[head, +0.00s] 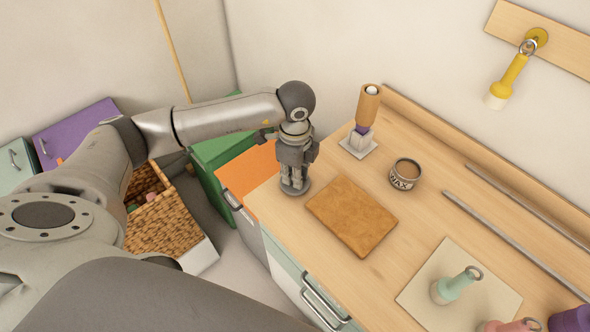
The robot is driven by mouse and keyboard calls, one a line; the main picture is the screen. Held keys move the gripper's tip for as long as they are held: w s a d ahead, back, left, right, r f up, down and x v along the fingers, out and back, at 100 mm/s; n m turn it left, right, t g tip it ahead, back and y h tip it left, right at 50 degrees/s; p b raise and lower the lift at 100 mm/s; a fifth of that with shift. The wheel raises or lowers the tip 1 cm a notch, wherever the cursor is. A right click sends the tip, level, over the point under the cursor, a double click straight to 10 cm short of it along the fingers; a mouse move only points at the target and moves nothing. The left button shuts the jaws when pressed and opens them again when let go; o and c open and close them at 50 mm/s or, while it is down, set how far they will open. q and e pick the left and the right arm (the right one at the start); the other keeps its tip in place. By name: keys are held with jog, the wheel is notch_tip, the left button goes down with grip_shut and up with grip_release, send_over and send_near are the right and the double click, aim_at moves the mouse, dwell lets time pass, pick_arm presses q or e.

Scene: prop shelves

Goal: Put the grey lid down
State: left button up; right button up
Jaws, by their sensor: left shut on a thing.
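My left gripper (295,186) points straight down at the near left corner of the wooden worktop. It is shut on the grey lid (305,190), a dark round disc that shows partly around the fingertips. The lid is at or just above the worktop, left of the brown board; I cannot tell whether it touches the wood. The fingers hide the lid's middle. An open tin marked WAX (404,175) stands further right with brown contents showing. My right gripper is not in view.
A brown board (352,215) lies right of the lid. Metal rails (515,243) and a cream mat (420,296) with a mint-green tool (455,285) are at right. Bare wood lies between board and mat.

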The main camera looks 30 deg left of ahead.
pick_arm(q)
jog(key=shift+f, duration=0.15)
jog(key=shift+f, duration=0.1)
jog(key=o, duration=0.8)
jog(key=shift+r, duration=0.4)
notch_tip(320, 180, up, 12)
jog(key=b, duration=0.2)
jog(key=shift+f+b, duration=0.2)
jog(key=shift+b, duration=0.1)
jog(key=shift+f, duration=0.1)
